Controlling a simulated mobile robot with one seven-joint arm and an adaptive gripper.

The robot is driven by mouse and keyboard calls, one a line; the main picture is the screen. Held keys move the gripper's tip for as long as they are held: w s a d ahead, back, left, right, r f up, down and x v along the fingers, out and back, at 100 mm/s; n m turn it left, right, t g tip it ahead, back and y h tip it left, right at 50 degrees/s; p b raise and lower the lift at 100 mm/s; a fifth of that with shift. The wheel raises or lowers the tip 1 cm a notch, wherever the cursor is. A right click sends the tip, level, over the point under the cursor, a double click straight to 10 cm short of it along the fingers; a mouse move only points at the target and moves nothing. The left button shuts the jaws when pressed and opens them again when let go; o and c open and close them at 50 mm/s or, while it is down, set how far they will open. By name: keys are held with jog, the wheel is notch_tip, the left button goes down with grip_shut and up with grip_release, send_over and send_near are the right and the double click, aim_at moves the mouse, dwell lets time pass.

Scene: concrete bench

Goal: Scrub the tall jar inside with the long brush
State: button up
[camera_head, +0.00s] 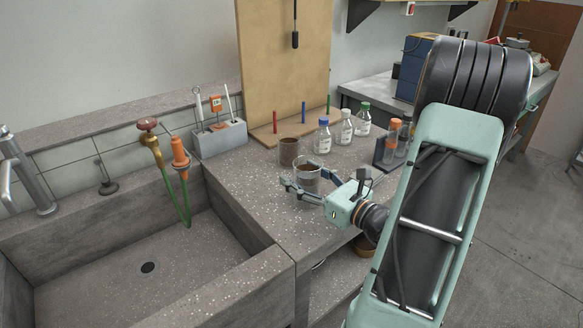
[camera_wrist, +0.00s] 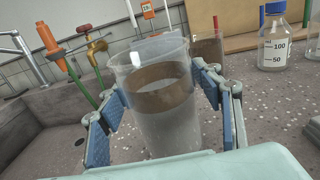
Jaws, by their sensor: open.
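A clear jar with a brown band inside (camera_head: 307,178) stands on the bench. My gripper (camera_head: 305,183) is open around it, one finger on each side. The wrist view shows this jar (camera_wrist: 160,120) between the blue finger pads of my gripper (camera_wrist: 155,90); whether a pad touches it I cannot tell. A second jar, brown inside (camera_head: 289,150), stands just behind; it is partly hidden in the wrist view (camera_wrist: 208,47). Which is the tall jar is unclear. Two white-handled tools (camera_head: 198,104) (camera_head: 230,100) stand in a grey holder (camera_head: 222,139); their lower ends are hidden.
A stone sink (camera_head: 190,264) with a red-knobbed brass tap (camera_head: 152,143) lies left. Capped bottles (camera_head: 323,137) and a rack of orange-capped tubes (camera_head: 390,146) stand right of the jars. A peg board (camera_head: 282,70) rises behind. The bench front left of the jars is clear.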

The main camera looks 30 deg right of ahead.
aim_at(317, 185)
jog(key=v, duration=0.7)
jog(key=shift+s+p, duration=0.3)
jog(key=shift+p, duration=0.05)
